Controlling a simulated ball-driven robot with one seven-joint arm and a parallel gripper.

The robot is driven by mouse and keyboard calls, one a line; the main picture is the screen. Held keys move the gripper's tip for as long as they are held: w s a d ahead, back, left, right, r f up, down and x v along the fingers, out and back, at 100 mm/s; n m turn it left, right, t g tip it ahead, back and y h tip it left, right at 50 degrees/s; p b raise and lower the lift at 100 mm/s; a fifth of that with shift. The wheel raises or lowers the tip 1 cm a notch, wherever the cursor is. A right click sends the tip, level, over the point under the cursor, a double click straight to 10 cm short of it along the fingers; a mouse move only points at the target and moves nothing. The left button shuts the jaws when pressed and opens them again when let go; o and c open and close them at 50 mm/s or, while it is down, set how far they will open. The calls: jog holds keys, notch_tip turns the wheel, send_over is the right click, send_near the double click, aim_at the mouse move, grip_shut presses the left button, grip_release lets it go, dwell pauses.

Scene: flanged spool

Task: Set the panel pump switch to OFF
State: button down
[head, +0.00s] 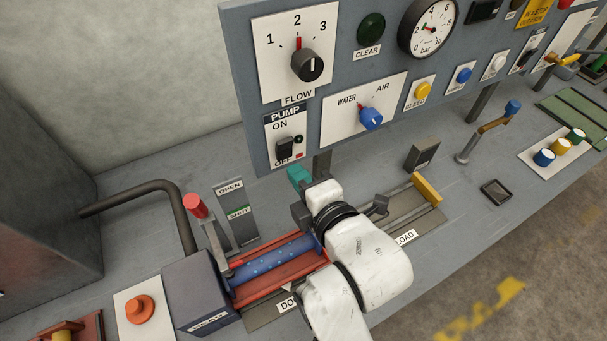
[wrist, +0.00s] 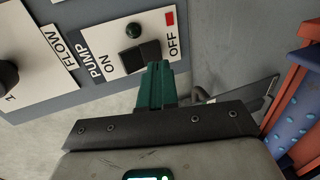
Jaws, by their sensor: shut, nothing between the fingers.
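The pump switch (head: 285,148) is a black block on a white plate marked PUMP, with ON above and OFF below, on the upright panel. In the wrist view, the switch (wrist: 131,59) sits between the ON label at left and the OFF label at right. Which position it is in, I cannot tell for certain. My gripper (head: 298,176) is below the plate in the head view, its teal fingers shut and empty. In the wrist view, the fingers (wrist: 156,80) point at the plate beside the switch and hide part of the switch's OFF side. Contact is unclear.
The FLOW knob (head: 308,65) is above the pump plate, and the blue WATER/AIR knob (head: 371,118) is to its right. A red-topped lever (head: 196,207) and a blue spool (head: 272,263) in a red frame stand left of my arm. A grey pipe (head: 140,194) runs at left.

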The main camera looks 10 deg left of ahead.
jog(key=s+d+b, duration=0.2)
jog(key=s+d, duration=0.4)
jog(key=s, duration=0.2)
jog(key=shift+s+f, duration=0.2)
jog(key=shift+s, duration=0.2)
dwell(0.3)
jog(key=s+d+f+m+g+h, duration=0.1)
jog(key=d+f+m+h, duration=0.1)
jog(key=d+f+m, duration=0.2)
jog(key=s+d+f+m+g+h, duration=0.2)
jog(key=d+f+m, duration=0.2)
jog(key=d+f, duration=0.2)
jog(key=s+d+f+m+g+h, duration=0.1)
jog(key=d+f+m+g+h, duration=0.1)
jog(key=d+f+m, duration=0.3)
jog(key=shift+s+d, duration=0.2)
jog(key=shift+d, duration=0.3)
jog(key=s+d+f+m+g+h, duration=0.1)
jog(key=s+d+f+m+g, duration=0.2)
jog(key=s+d+m, duration=0.2)
jog(key=s+d+f+m+g+h, duration=0.1)
jog(key=s+d+f+m+g, duration=0.2)
jog(key=s+m, duration=0.4)
jog(key=shift+s+d+f+h, duration=0.3)
jog(key=shift+s+d+f, duration=0.5)
jog(key=shift+d, duration=0.4)
